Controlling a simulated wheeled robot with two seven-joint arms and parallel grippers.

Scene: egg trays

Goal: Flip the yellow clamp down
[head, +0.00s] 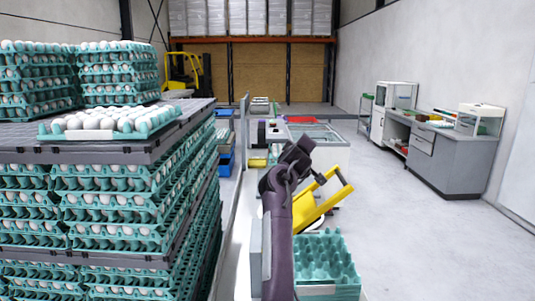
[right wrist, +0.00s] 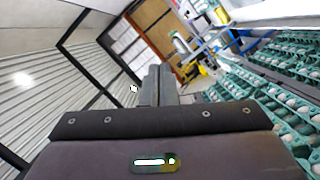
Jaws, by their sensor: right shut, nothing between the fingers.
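The yellow clamp (head: 322,207) is a flat yellow frame beside my right arm in the head view. It slants up to the right, and its lower left part is partly hidden behind my arm. My right gripper (head: 299,150) is raised above and left of the clamp, apart from it. In the right wrist view its two fingers (right wrist: 158,86) are together with nothing between them. I cannot tell whether the small yellow patch in that view is the clamp. My left gripper is not in view.
Tall stacks of teal egg trays (head: 110,190) fill the left, with a tray of white eggs (head: 112,122) on top. An empty teal tray (head: 325,262) lies below the clamp. A grey counter (head: 445,163) stands against the right wall. The floor (head: 420,235) between is clear.

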